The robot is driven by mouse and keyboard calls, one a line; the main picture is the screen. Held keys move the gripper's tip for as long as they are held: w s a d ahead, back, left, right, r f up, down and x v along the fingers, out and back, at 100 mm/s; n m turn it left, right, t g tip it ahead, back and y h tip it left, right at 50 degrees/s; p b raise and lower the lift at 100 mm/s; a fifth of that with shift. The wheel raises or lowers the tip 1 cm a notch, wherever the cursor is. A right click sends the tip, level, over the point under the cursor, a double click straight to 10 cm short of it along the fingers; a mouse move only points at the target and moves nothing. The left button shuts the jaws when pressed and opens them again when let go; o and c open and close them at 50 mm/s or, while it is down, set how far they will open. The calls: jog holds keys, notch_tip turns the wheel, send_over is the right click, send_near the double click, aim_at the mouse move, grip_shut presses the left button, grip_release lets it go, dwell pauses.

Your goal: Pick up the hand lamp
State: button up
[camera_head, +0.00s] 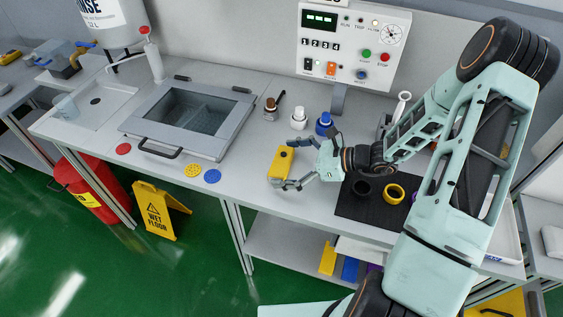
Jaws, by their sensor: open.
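The yellow, box-shaped thing that looks like the hand lamp (282,163) is near the front edge of the grey bench, left of my wrist. My gripper (287,166) reaches in from the right with its fingers spread. One finger is on the far side of the lamp and the other is at its near side. The jaws are open. I cannot tell from this view whether either finger touches the lamp. The lamp's right side is partly hidden by the gripper.
Behind my gripper stand a blue bottle (324,123), a white bottle (298,118) and a brown bottle (270,109). A black mat (350,208) with a yellow ring (393,194) lies to the right. A lidded basin (214,147) is at left. A control box (352,45) stands behind.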

jog(key=shift+w+a+f, duration=0.1)
jog(key=shift+a+f, duration=0.05)
jog(key=c, duration=1.1)
